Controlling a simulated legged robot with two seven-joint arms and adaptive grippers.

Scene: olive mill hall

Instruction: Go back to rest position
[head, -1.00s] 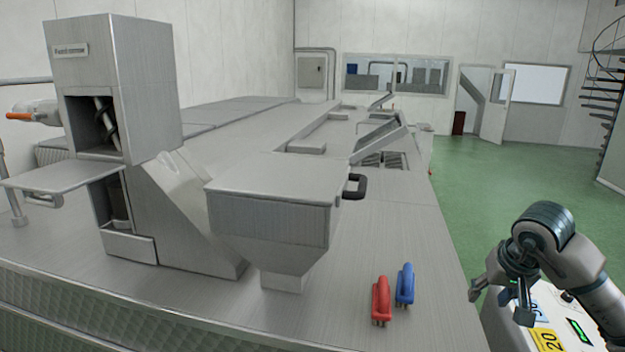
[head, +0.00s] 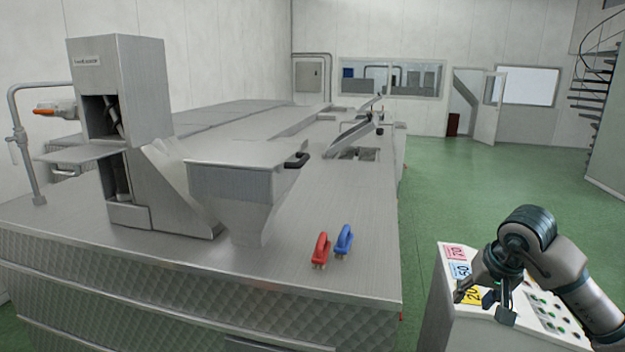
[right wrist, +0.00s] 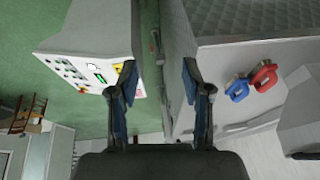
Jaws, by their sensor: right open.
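My right gripper (head: 484,300) is open and empty. In the head view it hangs at the lower right, in front of a white control panel (head: 452,322). In the right wrist view its two fingers (right wrist: 157,85) stand apart with nothing between them. My left gripper is not in view.
A steel machine top (head: 345,200) fills the left and middle, with a lidded hopper (head: 235,185) on it. A red handle (head: 320,249) and a blue handle (head: 344,239) stand near its front right corner. Green floor (head: 480,190) lies open beyond the panel.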

